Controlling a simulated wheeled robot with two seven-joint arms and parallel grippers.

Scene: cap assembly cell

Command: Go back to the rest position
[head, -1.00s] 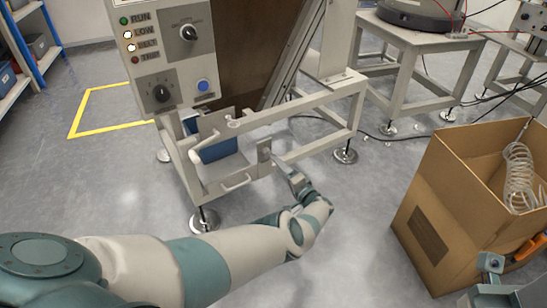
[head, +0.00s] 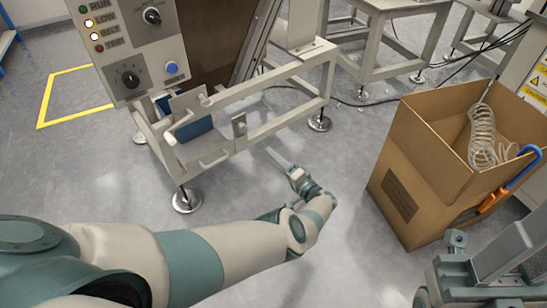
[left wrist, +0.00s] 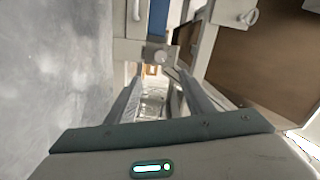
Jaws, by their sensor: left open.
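My left gripper (head: 279,162) is open and empty, out over the floor in front of the machine frame (head: 285,72). It is apart from the small plate (head: 239,125) and the handle (head: 214,160) on that frame. In the left wrist view its two fingers (left wrist: 157,85) stand apart with nothing held between them. Part of my right arm's end (head: 500,255) shows at the lower right corner, cut off by the picture edge. I cannot make out its jaws.
An open cardboard box (head: 415,165) stands at the right, with a pale coil (head: 482,135) and an orange-handled tool (head: 494,201). Grey floor (head: 345,225) lies clear between.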

